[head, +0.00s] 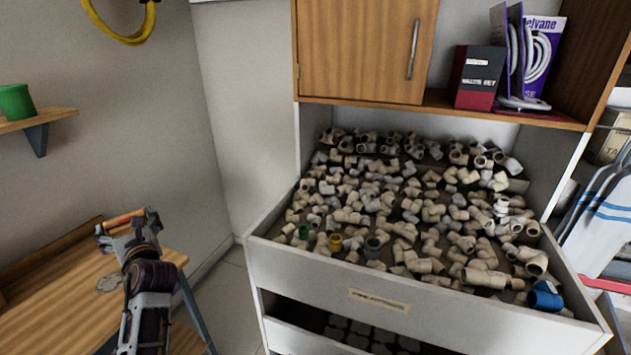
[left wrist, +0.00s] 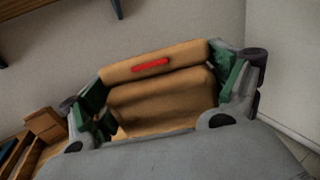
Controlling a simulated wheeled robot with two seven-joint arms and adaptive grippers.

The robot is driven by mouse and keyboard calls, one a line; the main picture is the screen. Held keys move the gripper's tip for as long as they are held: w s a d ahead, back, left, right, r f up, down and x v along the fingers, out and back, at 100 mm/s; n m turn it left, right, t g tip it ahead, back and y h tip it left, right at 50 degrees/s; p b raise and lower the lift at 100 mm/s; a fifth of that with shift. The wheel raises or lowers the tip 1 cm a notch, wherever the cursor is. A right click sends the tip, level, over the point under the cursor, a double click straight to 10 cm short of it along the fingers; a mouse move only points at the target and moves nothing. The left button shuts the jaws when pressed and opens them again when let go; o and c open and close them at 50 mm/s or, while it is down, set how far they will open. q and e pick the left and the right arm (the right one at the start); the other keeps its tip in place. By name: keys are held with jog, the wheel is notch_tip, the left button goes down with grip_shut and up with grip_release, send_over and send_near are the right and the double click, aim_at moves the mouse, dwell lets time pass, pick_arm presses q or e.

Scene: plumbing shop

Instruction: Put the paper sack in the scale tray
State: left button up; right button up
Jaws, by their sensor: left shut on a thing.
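My left gripper (head: 127,226) is above the wooden bench at the lower left of the head view. It is shut on the paper sack (head: 124,218), of which only a thin orange-brown strip shows there. In the left wrist view the brown sack (left wrist: 155,90) with a red mark lies between the two green-padded fingers of the left gripper (left wrist: 160,88). I cannot make out a scale tray in either view. My right gripper is in neither view.
The wooden bench (head: 50,310) bears a small grey round thing (head: 109,282). An open drawer (head: 330,277) full of pipe fittings stands to the right, below a wooden cabinet (head: 365,45). A green pot (head: 16,101) sits on a wall shelf (head: 45,119) at left.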

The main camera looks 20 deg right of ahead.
aim_at(131, 215)
pick_arm(q)
jog(key=r, duration=0.1)
jog(key=d+r+h, duration=0.1)
jog(key=r+m+h, duration=0.1)
jog(key=shift+s+d+r+t, duration=0.2)
jog(key=shift+d+r+t, duration=0.2)
jog(key=shift+s+d+r+m+h, duration=0.45)
jog(key=shift+d+r+m+h, duration=0.1)
jog(key=shift+m+h, duration=0.2)
jog(key=shift+s+d+r+m+h, duration=0.15)
jog(key=shift+s+d+m+h, duration=0.2)
jog(key=shift+s+h, duration=0.15)
jog(key=shift+s, duration=0.25)
jog(key=shift+s+d+f+m+t+h, duration=0.15)
jog(key=shift+s+f+m+h, duration=0.1)
jog(key=shift+s+f+h, duration=0.25)
jog(key=shift+s+d+f+m+t+h, duration=0.15)
jog(key=shift+s+f+m+h, duration=0.1)
jog(key=shift+s+f, duration=0.25)
jog(key=s+f, duration=0.4)
jog(key=f, duration=0.2)
jog(key=s+a+f, duration=0.1)
jog(key=s+f, duration=0.2)
jog(key=f, duration=0.4)
jog(key=s+a+f+h, duration=0.1)
jog(key=s+f, duration=0.3)
jog(key=f, duration=0.3)
jog(key=shift+s+f, duration=0.25)
jog(key=shift+s, duration=0.1)
